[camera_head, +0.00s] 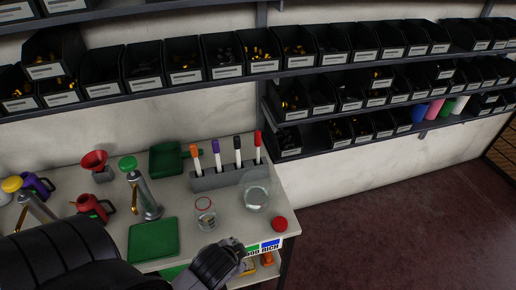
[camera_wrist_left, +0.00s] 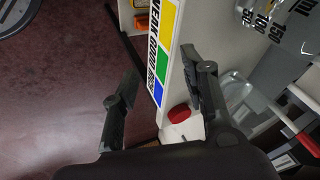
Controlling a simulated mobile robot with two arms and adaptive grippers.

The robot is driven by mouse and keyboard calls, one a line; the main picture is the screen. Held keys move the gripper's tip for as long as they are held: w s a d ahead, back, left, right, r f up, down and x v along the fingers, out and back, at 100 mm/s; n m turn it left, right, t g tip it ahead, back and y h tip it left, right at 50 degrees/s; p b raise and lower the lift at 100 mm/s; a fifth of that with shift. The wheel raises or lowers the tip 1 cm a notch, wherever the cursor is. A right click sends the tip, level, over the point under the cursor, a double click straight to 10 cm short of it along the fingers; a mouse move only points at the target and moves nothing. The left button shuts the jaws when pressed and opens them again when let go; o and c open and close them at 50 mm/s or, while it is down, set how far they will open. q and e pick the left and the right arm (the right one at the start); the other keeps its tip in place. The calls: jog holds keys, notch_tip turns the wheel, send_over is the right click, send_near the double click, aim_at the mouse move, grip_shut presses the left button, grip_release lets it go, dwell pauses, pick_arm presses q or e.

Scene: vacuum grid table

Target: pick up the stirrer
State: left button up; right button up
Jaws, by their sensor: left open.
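I cannot make out a stirrer for certain in either view. My left gripper (camera_head: 240,256) is low at the table's front right edge in the head view. In the left wrist view its two dark fingers (camera_wrist_left: 162,98) are spread apart with nothing held between them. A small glass vessel (camera_head: 206,217) with a red ring at its top stands on the table. A larger clear glass vessel (camera_head: 256,196) stands to its right; a marked beaker shows in the left wrist view (camera_wrist_left: 285,25). A red round object (camera_head: 279,224) lies near the table corner, also in the left wrist view (camera_wrist_left: 179,114).
A grey holder (camera_head: 222,179) carries several upright markers at the table's back. Green trays (camera_head: 153,239), a red funnel (camera_head: 94,160), a red can (camera_head: 92,207) and pump bottles (camera_head: 143,190) stand left. Shelves of black bins (camera_head: 185,63) line the wall. Open floor (camera_head: 400,220) lies right.

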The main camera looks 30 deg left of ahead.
pick_arm(q)
jog(key=w+a+r+m+t+y, duration=0.1)
jog(key=a, duration=0.1)
jog(key=w+a+r+m+t+y, duration=0.1)
jog(key=w+a+m, duration=0.1)
jog(key=w+a+r+m+y, duration=0.1)
jog(key=a+r+m, duration=0.1)
jog(key=shift+w+t, duration=0.4)
jog(key=w+a+r+m+t+y, duration=0.2)
jog(key=w+r+m, duration=0.15)
jog(key=m, duration=0.25)
jog(key=m+t, duration=0.6)
jog(key=m, duration=0.9)
send_near(257, 140)
jog(key=shift+m, duration=0.3)
jog(key=p+x, duration=0.2)
jog(key=x, duration=0.3)
jog(key=shift+w+a+r+p, duration=0.15)
jog(key=shift+a+r+p, duration=0.15)
jog(key=shift+p, duration=0.1)
jog(key=shift+d+f+x, duration=0.1)
jog(key=shift+x, duration=1.35)
jog(key=shift+d+f+x, duration=0.15)
jog(key=shift+x, duration=1.35)
pick_arm(e)
jog(key=r, duration=0.3)
jog(key=shift+w+d, duration=0.15)
jog(key=shift+d, duration=0.1)
pick_arm(q)
grip_shut()
